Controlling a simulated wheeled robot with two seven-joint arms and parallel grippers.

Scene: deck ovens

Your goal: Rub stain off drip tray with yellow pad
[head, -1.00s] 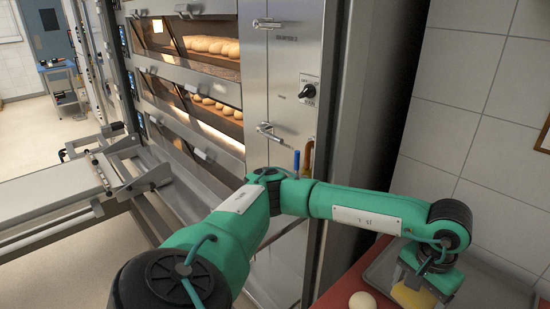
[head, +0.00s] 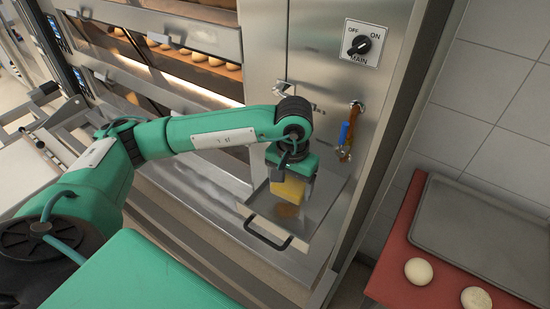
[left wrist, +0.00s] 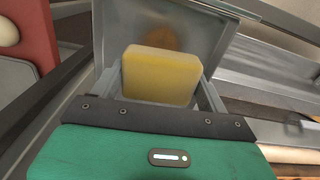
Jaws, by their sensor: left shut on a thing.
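My left gripper (head: 289,180) is shut on the yellow pad (head: 287,193), over the drip tray at the foot of the steel oven panel. The pad also shows between the fingers in the left wrist view (left wrist: 160,75). The drip tray (head: 325,190) is a shallow metal tray with a dark handle at its front. A brown stain (head: 288,211) lies on the tray just below the pad; in the left wrist view it shows past the pad's far edge (left wrist: 163,37). I cannot tell whether the pad touches the tray. My right gripper is not in view.
A tap with a blue lever (head: 344,135) sticks out of the panel above the tray, close to the wrist. A red board (head: 392,268) with a grey tray (head: 480,232) and pale dough balls (head: 418,271) is at the right. Lit ovens with loaves stand at the back left.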

